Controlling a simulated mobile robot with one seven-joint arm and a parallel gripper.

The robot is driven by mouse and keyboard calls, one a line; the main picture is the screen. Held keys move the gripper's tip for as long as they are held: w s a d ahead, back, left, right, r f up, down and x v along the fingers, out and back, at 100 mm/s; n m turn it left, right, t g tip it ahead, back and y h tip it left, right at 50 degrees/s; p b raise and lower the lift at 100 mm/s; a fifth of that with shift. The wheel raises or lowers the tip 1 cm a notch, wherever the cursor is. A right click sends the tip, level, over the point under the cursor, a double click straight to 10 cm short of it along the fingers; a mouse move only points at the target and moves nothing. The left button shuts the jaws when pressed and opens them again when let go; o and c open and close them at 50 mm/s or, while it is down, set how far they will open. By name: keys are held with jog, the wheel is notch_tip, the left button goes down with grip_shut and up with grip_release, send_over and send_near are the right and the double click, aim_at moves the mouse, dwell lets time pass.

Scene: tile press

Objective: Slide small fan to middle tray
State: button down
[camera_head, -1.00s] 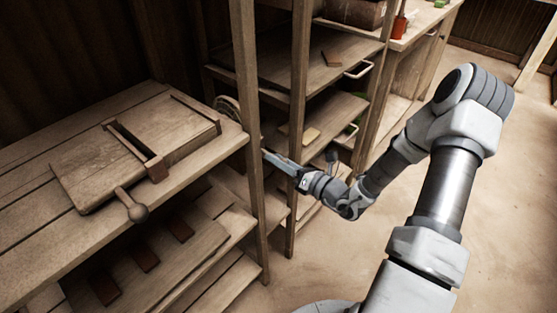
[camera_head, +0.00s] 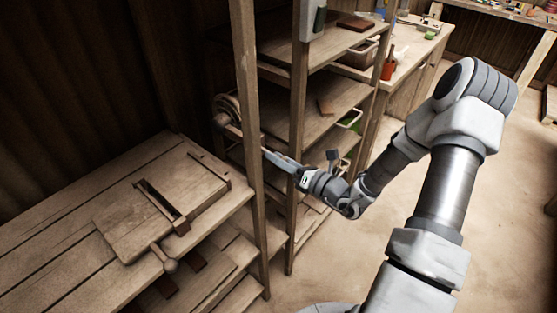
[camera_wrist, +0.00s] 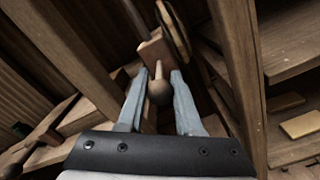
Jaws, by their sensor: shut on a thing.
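The small fan seems to be the round wheel-like thing (camera_head: 226,106), part hidden behind a wooden post; its rim shows at the top of the wrist view (camera_wrist: 175,32). By it is a wooden block (camera_wrist: 154,47) with a round-ended handle (camera_wrist: 158,92). My gripper (camera_head: 265,151) reaches past the post; in the wrist view its fingers (camera_wrist: 160,77) are shut on the handle. I cannot tell which is the middle tray.
Two upright wooden posts, left (camera_head: 247,150) and right (camera_head: 299,150), stand close to my gripper. A wooden bench (camera_head: 70,235) with a flat press (camera_head: 125,222) is at lower left. A workbench (camera_head: 425,48) stands behind. The floor at right is clear.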

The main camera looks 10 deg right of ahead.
notch_tip(320, 180, up, 5)
jog(key=p, duration=0.3)
jog(key=shift+r, duration=0.1)
jog(key=c, duration=0.6)
grip_release()
jog(key=shift+d, duration=0.1)
jog(key=v, duration=1.7)
jog(key=shift+s, duration=0.2)
